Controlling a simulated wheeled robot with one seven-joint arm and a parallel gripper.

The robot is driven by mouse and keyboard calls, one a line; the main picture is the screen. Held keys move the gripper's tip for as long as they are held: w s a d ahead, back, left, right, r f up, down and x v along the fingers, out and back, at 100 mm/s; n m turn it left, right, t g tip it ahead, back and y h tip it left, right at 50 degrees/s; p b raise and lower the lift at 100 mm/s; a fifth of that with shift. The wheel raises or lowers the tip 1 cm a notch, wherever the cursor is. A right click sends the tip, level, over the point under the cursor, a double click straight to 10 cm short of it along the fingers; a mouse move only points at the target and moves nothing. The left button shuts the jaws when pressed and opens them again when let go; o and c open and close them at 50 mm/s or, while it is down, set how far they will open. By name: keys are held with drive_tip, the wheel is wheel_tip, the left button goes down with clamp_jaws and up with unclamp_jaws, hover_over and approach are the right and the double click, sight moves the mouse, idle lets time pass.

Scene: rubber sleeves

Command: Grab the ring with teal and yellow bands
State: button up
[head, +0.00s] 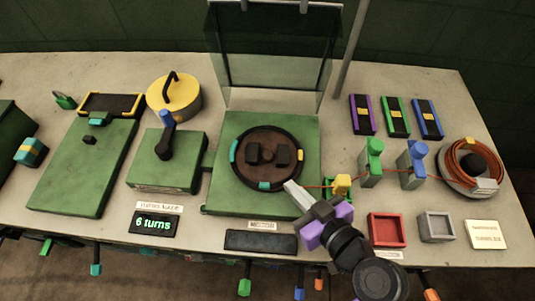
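The black ring (240,171) with teal and yellow bands lies flat on a square green base (226,195) near the middle of the table. Teal bands show at its left and front, a yellow one at its right. It surrounds a brown disc (268,172) with two dark blocks. My gripper (291,188), with pale fingers and purple parts behind them, reaches in from the lower right. Its tip is just off the ring's front right edge in the picture. I cannot tell whether it touches the ring, or whether the fingers are apart.
A clear upright panel (272,60) stands behind the base. An orange cable runs from the coil (473,160) at right past blue and green posts (372,160) to a yellow block (342,184) beside my gripper. Red (387,230) and grey (436,226) trays sit at front right.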

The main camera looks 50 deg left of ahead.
drive_tip(key=o, duration=1.8)
